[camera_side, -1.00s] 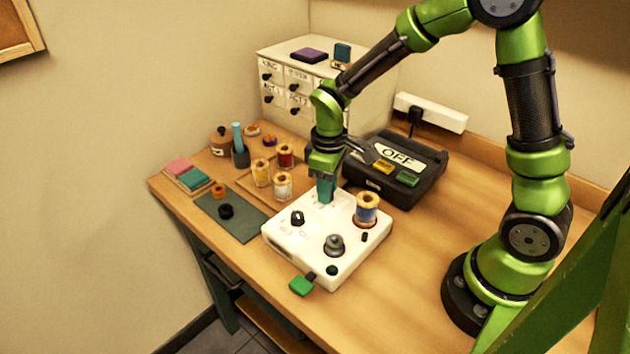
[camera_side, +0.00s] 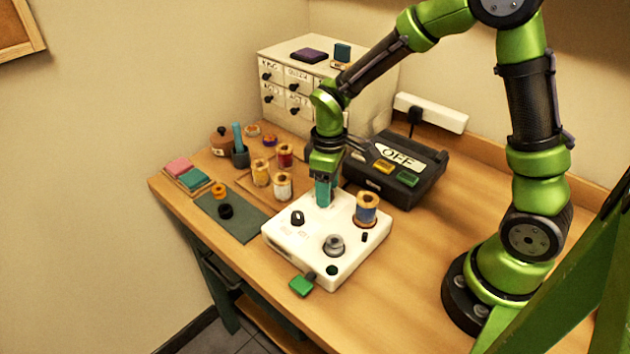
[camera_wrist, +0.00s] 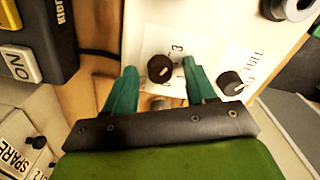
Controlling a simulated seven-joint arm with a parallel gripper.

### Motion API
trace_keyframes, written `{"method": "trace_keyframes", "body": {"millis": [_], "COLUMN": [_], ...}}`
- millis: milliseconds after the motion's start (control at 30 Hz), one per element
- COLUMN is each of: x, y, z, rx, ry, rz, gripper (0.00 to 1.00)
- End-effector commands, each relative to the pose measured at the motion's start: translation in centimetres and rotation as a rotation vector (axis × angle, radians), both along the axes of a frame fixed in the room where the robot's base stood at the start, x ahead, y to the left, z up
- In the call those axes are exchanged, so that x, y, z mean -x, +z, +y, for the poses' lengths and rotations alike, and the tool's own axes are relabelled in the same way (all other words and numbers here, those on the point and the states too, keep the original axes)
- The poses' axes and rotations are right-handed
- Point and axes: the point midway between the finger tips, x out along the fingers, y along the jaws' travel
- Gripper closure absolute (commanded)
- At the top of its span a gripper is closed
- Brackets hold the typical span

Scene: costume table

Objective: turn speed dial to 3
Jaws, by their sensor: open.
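The white control box (camera_side: 285,240) stands on the table. In the wrist view a dark round dial (camera_wrist: 160,68) sits on a pale label with numbers, and a 3 is readable beside it. My gripper (camera_wrist: 159,66) is open, with one teal fingertip on each side of the dial. I cannot tell whether either finger touches it, or which number it points to. In the side view my gripper (camera_side: 323,203) is low over the far part of the box and hides this dial.
Another dark knob (camera_side: 297,217), a grey knob (camera_side: 334,244) and a thread spool (camera_side: 366,208) are on the box. A black pedal-like unit marked OFF (camera_side: 405,185) stands behind right. Small spools (camera_side: 283,186) stand behind left.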

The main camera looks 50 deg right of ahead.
Motion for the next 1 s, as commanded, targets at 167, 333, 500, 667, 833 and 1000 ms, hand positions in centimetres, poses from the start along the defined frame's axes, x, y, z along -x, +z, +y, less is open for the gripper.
{"method": "trace_keyframes", "body": {"millis": [167,333,500,667,833,1000], "x": [0.0,-0.1,-0.2,-0.1,-0.1,0.0], "y": [0.6,3.5,7.7,11.6,14.8,16.5], "z": [0.0,0.0,0.0,0.0,0.0,0.0], "rx": [0.001,0.0,0.0,0.0,0.0,0.001], "ry": [0.0,-0.001,-0.001,-0.001,0.0,0.0], "rz": [-0.001,-0.007,-0.009,-0.008,-0.004,-0.001], "gripper": [0.44,0.44,0.44,0.44,0.44,0.44]}}
